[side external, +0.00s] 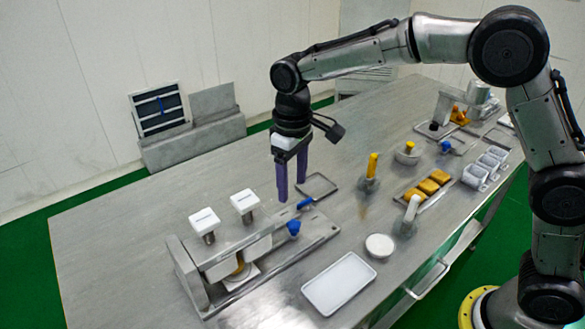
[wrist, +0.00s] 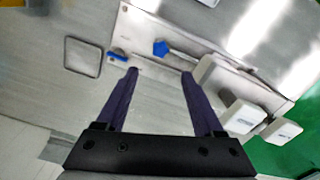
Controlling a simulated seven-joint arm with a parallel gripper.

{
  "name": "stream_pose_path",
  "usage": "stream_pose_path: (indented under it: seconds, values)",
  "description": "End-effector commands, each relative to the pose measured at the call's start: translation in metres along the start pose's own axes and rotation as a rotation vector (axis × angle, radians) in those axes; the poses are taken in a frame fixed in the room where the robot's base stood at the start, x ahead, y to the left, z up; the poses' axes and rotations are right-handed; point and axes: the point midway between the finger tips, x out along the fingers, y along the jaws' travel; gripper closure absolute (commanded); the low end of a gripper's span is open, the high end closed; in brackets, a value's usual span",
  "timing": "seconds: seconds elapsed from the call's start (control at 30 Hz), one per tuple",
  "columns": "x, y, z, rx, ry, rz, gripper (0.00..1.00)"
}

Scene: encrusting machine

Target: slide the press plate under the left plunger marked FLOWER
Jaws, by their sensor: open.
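The press machine has two plungers with white square tops: the left one (side external: 205,220) and the right one (side external: 245,202). Their labels are too small to read. Under them a small white plate (side external: 238,281) carries a golden-yellow piece (side external: 239,266); I cannot tell for certain whether this is the press plate. A blue knob (side external: 293,228) on a rod stands at the machine's right end; it also shows in the wrist view (wrist: 161,48). A smaller blue handle (side external: 305,203) lies behind it. My gripper (side external: 291,190) points down, open and empty, above the machine's right end, apart from the knobs.
An empty shallow metal tray (side external: 334,187) lies behind the gripper. A white tray (side external: 340,283) and a bowl of white powder (side external: 379,246) are at the front. Yellow blocks (side external: 428,187) and yellow-handled tools stand to the right. The table's back left is clear.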

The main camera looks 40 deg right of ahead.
Motion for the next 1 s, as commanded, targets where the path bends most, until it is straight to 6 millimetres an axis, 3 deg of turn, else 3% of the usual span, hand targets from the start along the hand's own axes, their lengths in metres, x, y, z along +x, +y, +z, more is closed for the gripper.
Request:
stream_pose_path:
  seconds: [0.23,0.7,0.87,1.0]
  values:
    - [-0.028,0.0,0.0,0.0,0.002,0.0,0.31]
    - [-0.031,0.0,0.0,-0.027,0.0,0.0,0.31]
    - [-0.031,0.0,0.0,-0.237,-0.001,0.0,0.31]
    - [-0.03,0.0,-0.001,-0.558,-0.002,0.0,0.31]
